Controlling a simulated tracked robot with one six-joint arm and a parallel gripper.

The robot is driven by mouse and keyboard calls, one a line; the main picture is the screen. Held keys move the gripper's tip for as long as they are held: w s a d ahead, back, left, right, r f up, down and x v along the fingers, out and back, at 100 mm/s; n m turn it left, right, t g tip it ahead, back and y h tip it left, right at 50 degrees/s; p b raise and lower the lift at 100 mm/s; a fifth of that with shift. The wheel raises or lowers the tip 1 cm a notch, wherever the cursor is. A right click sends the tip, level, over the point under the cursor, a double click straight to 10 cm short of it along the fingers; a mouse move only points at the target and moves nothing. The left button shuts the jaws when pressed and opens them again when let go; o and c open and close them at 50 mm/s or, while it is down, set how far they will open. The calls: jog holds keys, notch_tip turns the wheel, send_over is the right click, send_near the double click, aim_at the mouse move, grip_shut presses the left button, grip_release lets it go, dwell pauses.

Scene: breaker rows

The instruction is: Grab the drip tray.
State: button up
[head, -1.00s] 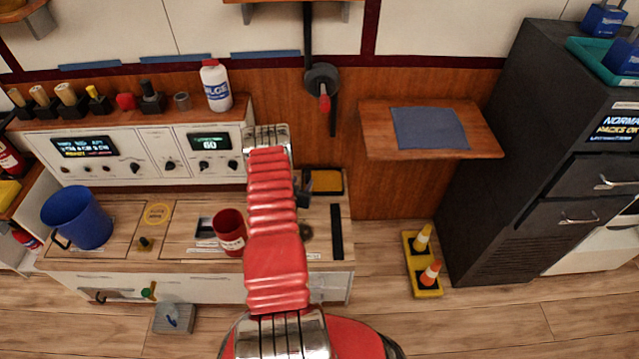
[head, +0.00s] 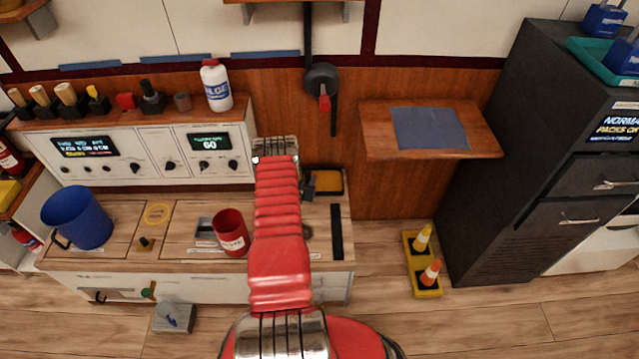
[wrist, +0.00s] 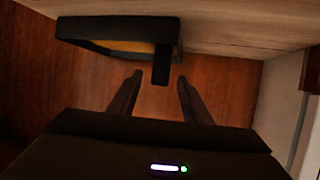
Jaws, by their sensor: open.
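The drip tray appears to be the shallow black tray (head: 328,182) with a yellow-orange inside, at the back right of the wooden counter. In the wrist view the black-rimmed tray (wrist: 95,24) fills the upper left, and a short dark handle (wrist: 161,66) sticks out from it towards me. My gripper (wrist: 159,78) is open and empty. Its two fingers lie left and right of the handle's end in that picture; I cannot tell whether they are level with it, and I see no contact. In the head view my red arm hides most of the gripper and the tray's left side.
A red mug (head: 230,232) stands on the counter just left of my arm, and a blue bucket (head: 77,218) farther left. The white control panel (head: 150,155) rises behind. A wooden shelf (head: 485,140) with a blue mat juts out at right. Small cones stand on the floor.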

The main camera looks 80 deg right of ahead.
jog(key=shift+x, duration=0.75)
jog(key=shift+c, duration=0.7)
grip_shut()
dwell(0.6)
